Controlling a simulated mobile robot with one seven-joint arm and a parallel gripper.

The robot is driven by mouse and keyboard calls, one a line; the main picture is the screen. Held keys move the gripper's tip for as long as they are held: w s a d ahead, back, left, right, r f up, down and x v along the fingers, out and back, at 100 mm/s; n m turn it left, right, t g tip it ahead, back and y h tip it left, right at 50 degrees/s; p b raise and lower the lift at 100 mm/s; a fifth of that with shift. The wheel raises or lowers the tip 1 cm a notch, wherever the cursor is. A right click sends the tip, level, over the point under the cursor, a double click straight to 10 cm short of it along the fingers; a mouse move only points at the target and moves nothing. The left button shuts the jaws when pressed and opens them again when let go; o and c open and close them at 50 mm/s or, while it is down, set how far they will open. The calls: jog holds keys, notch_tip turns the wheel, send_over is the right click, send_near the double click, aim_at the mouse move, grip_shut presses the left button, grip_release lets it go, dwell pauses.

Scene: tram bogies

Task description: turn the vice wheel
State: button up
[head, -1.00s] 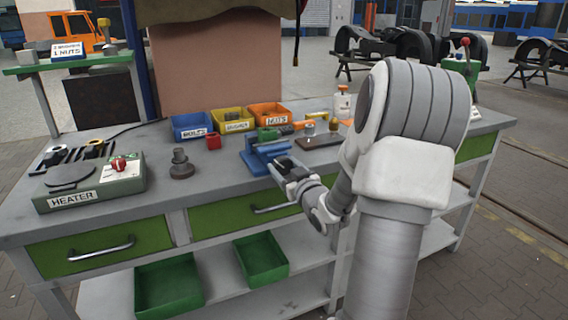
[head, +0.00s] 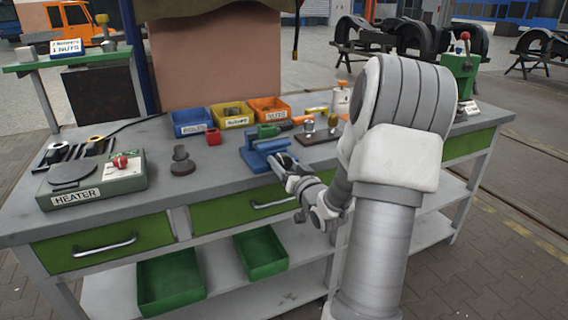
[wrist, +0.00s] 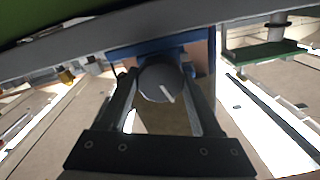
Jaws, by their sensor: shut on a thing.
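The blue vice (head: 262,158) sits at the front edge of the grey workbench, near its middle. Its wheel shows in the wrist view as a dark grey round knob (wrist: 152,88) with a white mark slanting down to the right. My gripper (wrist: 160,84) has one finger on each side of the wheel and is shut on it. In the head view my gripper (head: 284,168) is at the front of the vice, and the wheel is hidden behind it.
Blue, yellow and orange bins (head: 233,118) stand behind the vice. A heater (head: 118,180) and a dark stepped part (head: 182,163) are to the left. A brown board (head: 318,138) with small parts lies to the right. Drawer handles (head: 104,246) stick out below the bench top.

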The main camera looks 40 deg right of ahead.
jog(key=o, duration=1.4)
jog(key=shift+s, duration=0.1)
jog(key=shift+p+v, duration=6.95)
jog(key=shift+v, duration=1.7)
